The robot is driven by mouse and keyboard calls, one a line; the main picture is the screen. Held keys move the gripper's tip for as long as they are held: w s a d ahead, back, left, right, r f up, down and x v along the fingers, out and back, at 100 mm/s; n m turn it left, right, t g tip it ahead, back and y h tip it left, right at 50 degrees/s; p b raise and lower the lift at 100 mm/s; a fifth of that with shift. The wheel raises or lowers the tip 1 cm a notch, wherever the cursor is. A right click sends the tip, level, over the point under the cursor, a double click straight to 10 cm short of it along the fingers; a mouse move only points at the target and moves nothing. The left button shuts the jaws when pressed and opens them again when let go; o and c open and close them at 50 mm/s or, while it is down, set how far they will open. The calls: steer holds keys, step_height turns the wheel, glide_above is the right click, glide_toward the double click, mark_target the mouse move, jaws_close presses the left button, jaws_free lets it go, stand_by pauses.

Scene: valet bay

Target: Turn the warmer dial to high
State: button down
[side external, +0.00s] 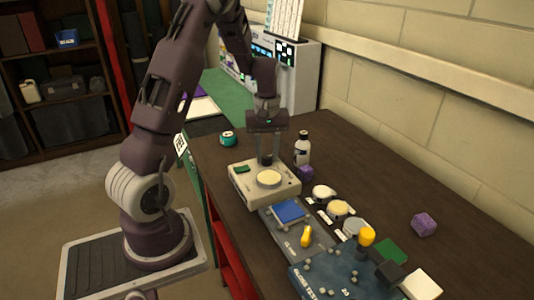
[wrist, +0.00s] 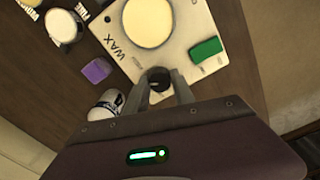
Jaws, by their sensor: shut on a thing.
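The wax warmer is a cream box (side external: 250,191) on the dark bench, with a round pale yellow wax pot (side external: 269,178) on top. In the wrist view its top plate reads WAX (wrist: 115,45). The warmer's dark round dial (wrist: 157,74) sits near the edge of that plate. My gripper (side external: 266,157) points down over the warmer, and in the wrist view its two fingers (wrist: 160,84) close on either side of the dial. The fingers hide part of the dial, and I cannot read its setting.
A green block (wrist: 205,50) lies on the warmer top near the dial. A white bottle with a dark label (side external: 302,148) and a purple cube (side external: 305,173) stand close on the right. A teal round item (side external: 228,139) is behind. Round tins (side external: 323,193) and blue panels (side external: 330,280) lie in front.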

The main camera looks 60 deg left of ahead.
mark_target(267, 156)
steer(key=m, duration=0.4)
steer(key=shift+m, duration=0.3)
stand_by(0.4)
steer(key=c, duration=1.1)
jaws_free()
steer(key=shift+o, duration=0.2)
step_height(267, 156, up, 7)
steer(key=shift+r, duration=0.1)
steer(key=shift+m, duration=0.3)
